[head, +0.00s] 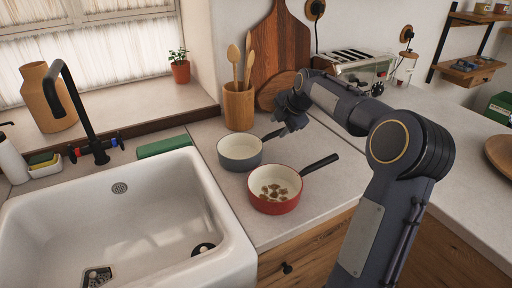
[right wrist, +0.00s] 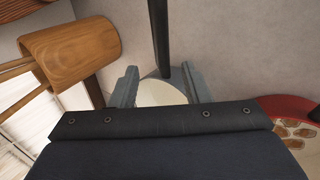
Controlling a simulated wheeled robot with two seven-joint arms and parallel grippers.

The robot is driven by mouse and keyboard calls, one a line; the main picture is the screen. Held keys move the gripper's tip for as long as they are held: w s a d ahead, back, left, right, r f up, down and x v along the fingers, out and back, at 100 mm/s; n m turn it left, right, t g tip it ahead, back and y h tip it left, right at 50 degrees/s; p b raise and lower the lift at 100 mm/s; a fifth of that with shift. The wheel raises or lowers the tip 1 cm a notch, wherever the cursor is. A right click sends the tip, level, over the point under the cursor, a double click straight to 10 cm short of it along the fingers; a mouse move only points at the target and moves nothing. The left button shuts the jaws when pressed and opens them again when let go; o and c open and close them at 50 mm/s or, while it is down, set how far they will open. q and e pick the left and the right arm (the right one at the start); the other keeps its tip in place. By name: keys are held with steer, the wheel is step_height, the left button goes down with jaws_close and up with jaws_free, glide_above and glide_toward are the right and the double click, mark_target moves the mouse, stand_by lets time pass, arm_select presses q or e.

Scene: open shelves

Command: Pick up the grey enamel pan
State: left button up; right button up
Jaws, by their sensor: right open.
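The grey enamel pan (head: 240,151), cream inside with a dark handle, stands upright on the counter beside the sink. My right gripper (head: 289,122) is over the handle end of the pan, pointing down, and hides part of the handle. In the right wrist view the gripper (right wrist: 159,75) is open, with one finger on each side of the handle line. The pan's dark handle (right wrist: 159,38) and part of its cream inside (right wrist: 160,94) show between the fingers. I cannot tell whether the fingers are down at handle height. My left gripper is not in view.
A red pan (head: 274,196) with brown pieces inside stands close in front, its handle pointing right. A wooden utensil pot (head: 238,106) with spoons stands behind the grey pan. Cutting boards (head: 281,50) and a toaster (head: 357,62) are behind. The white sink (head: 215,215) is left.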

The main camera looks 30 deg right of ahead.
mark_target(276, 133)
steer(key=x, duration=0.4)
steer(key=p+x, duration=0.1)
steer(key=x, duration=0.2)
steer(key=shift+d+f, duration=0.15)
steer(key=shift+d, duration=0.25)
steer(key=shift+s, duration=0.1)
steer(key=shift+c, duration=0.2)
jaws_close()
